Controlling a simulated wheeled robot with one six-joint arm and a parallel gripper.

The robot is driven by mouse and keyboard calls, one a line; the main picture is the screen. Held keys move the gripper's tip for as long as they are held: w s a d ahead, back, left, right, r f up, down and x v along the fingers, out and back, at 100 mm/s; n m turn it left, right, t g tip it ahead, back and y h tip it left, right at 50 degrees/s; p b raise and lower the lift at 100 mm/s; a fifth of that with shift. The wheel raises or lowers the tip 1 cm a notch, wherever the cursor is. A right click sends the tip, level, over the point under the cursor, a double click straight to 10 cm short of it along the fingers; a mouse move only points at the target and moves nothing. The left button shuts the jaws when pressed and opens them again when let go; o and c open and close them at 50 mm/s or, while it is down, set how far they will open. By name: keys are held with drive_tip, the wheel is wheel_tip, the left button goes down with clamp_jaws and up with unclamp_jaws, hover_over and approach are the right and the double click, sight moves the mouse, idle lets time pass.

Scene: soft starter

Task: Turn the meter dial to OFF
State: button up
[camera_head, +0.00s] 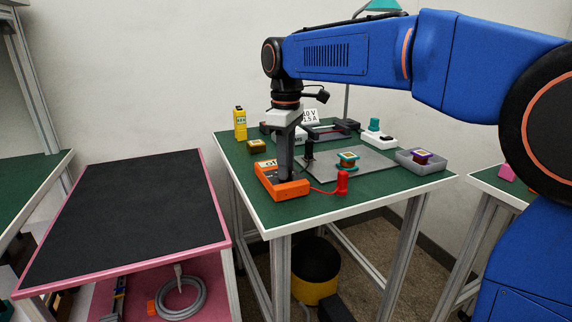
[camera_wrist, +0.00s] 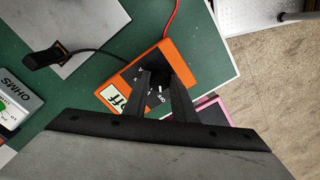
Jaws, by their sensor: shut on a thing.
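The orange meter (camera_head: 283,189) lies on the green table, near its front left corner. It also shows in the wrist view (camera_wrist: 182,62), with a dark face, a black dial (camera_wrist: 157,84) and a pale label (camera_wrist: 115,98) that reads "off". My gripper (camera_head: 287,176) points straight down onto the meter. In the wrist view my gripper's fingers (camera_wrist: 158,92) are closed around the dial, one on each side. The fingers hide most of the dial, so I cannot tell which mark its pointer faces.
A red lead runs from the meter to a red clip (camera_head: 342,183) at its right. A pink-edged cart (camera_head: 130,208) stands to the left with a bare black top.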

idle(0.5)
drive_tip(key=o, duration=1)
drive_tip(key=shift+o, duration=0.2)
wheel_tip(320, 180, up, 18)
drive_tip(key=shift+f, duration=0.25)
drive_tip(key=s+d+f+m+t, duration=0.1)
drive_tip(key=s+d+f+m, duration=0.2)
drive_tip(key=s+d+f, duration=0.4)
drive_tip(key=s+d+f+m+t, duration=0.1)
drive_tip(key=s+d+f+m, duration=0.3)
drive_tip(key=d, duration=0.5)
drive_tip(key=s+d+f+m+t, duration=0.1)
drive_tip(key=s+d+f+m, duration=0.2)
drive_tip(key=s+f, duration=0.5)
drive_tip(key=s+d+f+m+t, duration=0.1)
drive_tip(key=s+d+f+m, duration=0.2)
drive_tip(key=f, duration=1.2)
drive_tip(key=s+d, duration=0.3)
drive_tip(key=s, duration=0.2)
drive_tip(key=shift+s+t, duration=0.2)
drive_tip(key=shift+t, duration=0.2)
